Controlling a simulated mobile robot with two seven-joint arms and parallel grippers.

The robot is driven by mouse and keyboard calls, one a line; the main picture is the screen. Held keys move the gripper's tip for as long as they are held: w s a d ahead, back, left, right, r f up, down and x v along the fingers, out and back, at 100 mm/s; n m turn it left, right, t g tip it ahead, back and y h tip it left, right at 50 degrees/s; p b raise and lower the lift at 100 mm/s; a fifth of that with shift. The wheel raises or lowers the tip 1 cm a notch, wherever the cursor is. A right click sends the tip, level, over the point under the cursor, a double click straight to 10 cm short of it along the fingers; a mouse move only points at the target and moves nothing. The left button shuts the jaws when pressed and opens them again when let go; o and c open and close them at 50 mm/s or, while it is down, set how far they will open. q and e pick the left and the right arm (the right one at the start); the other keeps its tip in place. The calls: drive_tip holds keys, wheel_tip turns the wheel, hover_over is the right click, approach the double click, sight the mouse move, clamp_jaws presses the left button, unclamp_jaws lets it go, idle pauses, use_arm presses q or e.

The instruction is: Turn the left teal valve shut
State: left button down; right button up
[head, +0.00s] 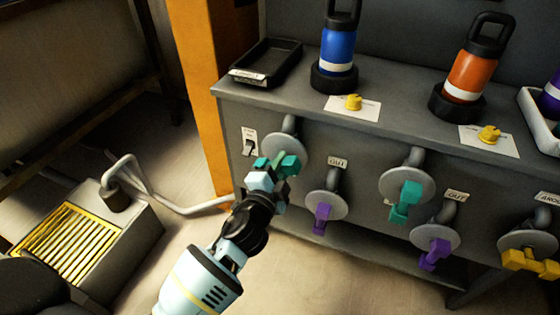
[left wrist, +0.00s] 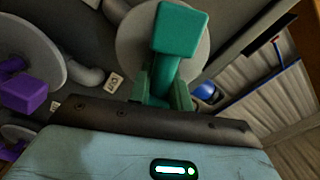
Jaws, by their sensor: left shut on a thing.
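The left teal valve (head: 289,164) sits on the front panel of the grey bench, on a round grey disc below a bent pipe. My left gripper (head: 266,176) is at this valve and shut on its teal handle, hiding part of it. In the left wrist view the teal handle (left wrist: 178,32) stands up in front of the grey disc, with its lower part between the fingers. My right gripper is not in view.
A purple valve (head: 322,217) is close at the right, then another teal valve (head: 405,198), a second purple valve (head: 435,252) and a yellow valve (head: 528,261). A blue bottle (head: 338,45) and an orange bottle (head: 471,73) stand on the bench. An orange post (head: 205,85) rises at left.

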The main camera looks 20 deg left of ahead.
use_arm(q)
drive_tip(key=m, duration=0.3)
drive_tip(key=m+p, duration=0.1)
drive_tip(key=shift+d+f+m, duration=0.1)
drive_tip(key=shift+f+m, duration=0.15)
drive_tip(key=shift+m, duration=0.15)
idle(0.4)
drive_tip(key=c, duration=1.3)
unclamp_jaws()
drive_tip(key=s, duration=0.8)
drive_tip(key=shift+p, duration=0.3)
drive_tip(key=shift+w, duration=0.1)
